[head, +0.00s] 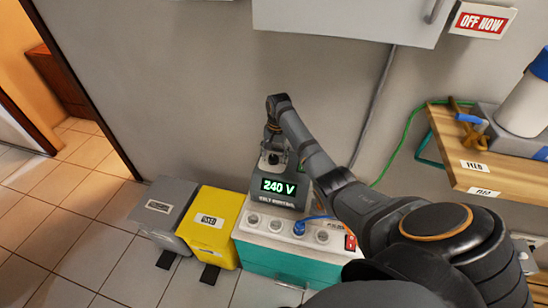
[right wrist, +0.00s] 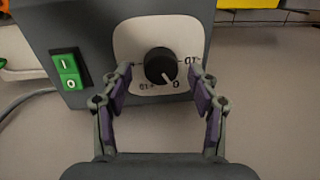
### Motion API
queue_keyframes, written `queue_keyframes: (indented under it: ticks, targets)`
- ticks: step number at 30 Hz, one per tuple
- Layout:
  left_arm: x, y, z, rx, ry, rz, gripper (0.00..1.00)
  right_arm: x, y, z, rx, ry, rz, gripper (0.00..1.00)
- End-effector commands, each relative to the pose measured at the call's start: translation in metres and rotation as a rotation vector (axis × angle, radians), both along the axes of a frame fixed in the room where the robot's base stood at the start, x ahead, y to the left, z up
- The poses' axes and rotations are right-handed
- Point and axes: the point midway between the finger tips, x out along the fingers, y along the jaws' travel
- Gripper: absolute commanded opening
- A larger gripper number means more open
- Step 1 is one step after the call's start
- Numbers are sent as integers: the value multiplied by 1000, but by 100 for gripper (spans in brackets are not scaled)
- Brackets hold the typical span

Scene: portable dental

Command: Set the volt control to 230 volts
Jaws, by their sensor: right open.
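The volt control (head: 280,207) is a dark grey box on a white-topped, teal-fronted unit, and its green display (head: 278,187) reads 240 V. My right arm reaches over from the right, and my right gripper (head: 273,152) is at the top of the box. In the right wrist view a black round knob (right wrist: 160,66) sits on a white plate with marks for 10 and 0. Its white pointer line points to the lower right, near the 0. My right gripper (right wrist: 160,80) is open, one finger on each side of the knob, with gaps visible. My left gripper is not in view.
A green rocker switch (right wrist: 68,72) is on the same box face, left of the knob. The unit top has several round sockets, a blue plug (head: 299,229) and a red switch (head: 350,242). Yellow (head: 212,222) and grey (head: 163,210) boxes stand left. A wooden shelf (head: 460,160) is right.

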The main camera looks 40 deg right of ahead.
Motion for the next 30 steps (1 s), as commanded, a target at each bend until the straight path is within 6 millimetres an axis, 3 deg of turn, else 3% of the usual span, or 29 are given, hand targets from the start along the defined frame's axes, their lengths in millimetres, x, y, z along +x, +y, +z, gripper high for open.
queue_keyframes:
  ticks: [11, 23, 30]
  targets:
    - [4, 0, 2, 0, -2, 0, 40, 1, 0, -9, -1, -1, 1, 61]
    - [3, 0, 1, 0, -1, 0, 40, 1, 0, -8, -1, -1, 0, 7]
    - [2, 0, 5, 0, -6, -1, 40, 1, 0, -7, -1, -1, 20, 6]
